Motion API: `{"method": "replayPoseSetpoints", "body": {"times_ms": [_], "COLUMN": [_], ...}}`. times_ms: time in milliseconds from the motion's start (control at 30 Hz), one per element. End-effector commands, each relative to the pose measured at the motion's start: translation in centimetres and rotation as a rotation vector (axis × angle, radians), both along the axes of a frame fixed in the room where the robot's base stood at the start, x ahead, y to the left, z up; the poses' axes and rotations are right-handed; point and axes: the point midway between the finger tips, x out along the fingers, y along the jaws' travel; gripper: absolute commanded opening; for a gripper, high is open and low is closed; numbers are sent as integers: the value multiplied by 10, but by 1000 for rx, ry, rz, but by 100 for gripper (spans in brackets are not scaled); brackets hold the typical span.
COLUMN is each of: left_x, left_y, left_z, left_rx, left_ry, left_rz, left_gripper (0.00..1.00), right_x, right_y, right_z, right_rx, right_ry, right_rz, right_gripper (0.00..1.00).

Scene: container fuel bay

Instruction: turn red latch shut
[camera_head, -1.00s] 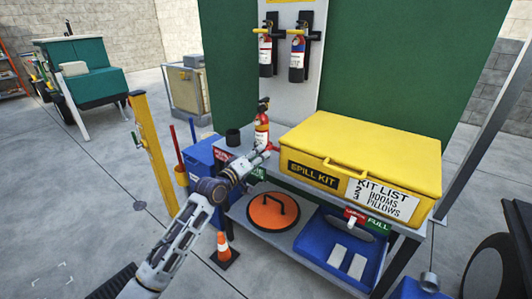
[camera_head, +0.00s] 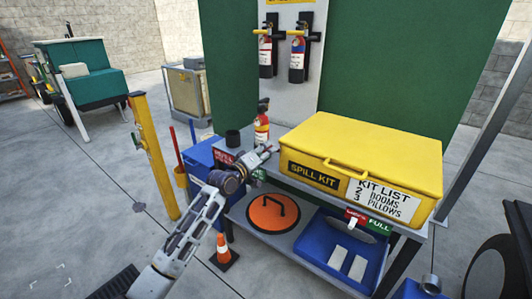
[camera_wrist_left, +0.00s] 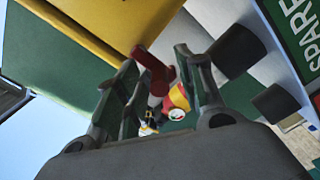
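A dark red lever (camera_wrist_left: 151,68), which looks like the red latch, shows in the left wrist view beside the yellow spill kit box. The yellow spill kit box (camera_head: 365,150) sits on the bench in the head view, its lid down. My left gripper (camera_head: 271,150) is at the box's left end. In the left wrist view its two fingers (camera_wrist_left: 158,85) stand apart, with the red lever between or just beyond their tips. I cannot tell whether they touch it. In the head view the lever is not clear behind the gripper. My right gripper is not in view.
A red fire extinguisher (camera_head: 262,125) stands on the bench just behind my left gripper, beside a black cup (camera_head: 232,137). A blue bin (camera_head: 200,165) and a yellow post (camera_head: 153,155) stand left. An orange round lid (camera_head: 272,218) and blue tray (camera_head: 322,251) lie below.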

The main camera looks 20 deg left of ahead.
Motion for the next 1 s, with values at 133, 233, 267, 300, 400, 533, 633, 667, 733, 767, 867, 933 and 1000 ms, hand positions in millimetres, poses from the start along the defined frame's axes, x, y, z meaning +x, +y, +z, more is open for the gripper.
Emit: {"method": "replayPoseSetpoints", "body": {"times_ms": [133,233,267,300,400,533,633,667,733,767,867,933,1000], "left_x": [0,0,0,0,0,0,0,0,0,0,0,0,0], "left_y": [0,0,0,0,0,0,0,0,0,1,1,1,1], "left_z": [0,0,0,0,0,0,0,0,0,1,1,2,3], "left_rx": [0,0,0,0,0,1,5,8,13,17,33,48,65], "left_ry": [0,0,0,0,0,0,-1,-2,-4,-5,-10,-15,-22], "left_rz": [0,0,0,0,0,1,1,1,1,1,0,0,1], "left_gripper": [24,11,7,2,0,0,0,0,0,0,0,0,0], "right_x": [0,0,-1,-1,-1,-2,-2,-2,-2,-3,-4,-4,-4], "right_y": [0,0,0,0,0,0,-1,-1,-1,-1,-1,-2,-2], "right_z": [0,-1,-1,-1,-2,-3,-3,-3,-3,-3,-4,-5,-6], "right_rx": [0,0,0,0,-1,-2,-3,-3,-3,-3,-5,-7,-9], "right_ry": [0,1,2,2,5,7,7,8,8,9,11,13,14], "right_rz": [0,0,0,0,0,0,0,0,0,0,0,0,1], "right_gripper": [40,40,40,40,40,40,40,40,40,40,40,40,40]}}
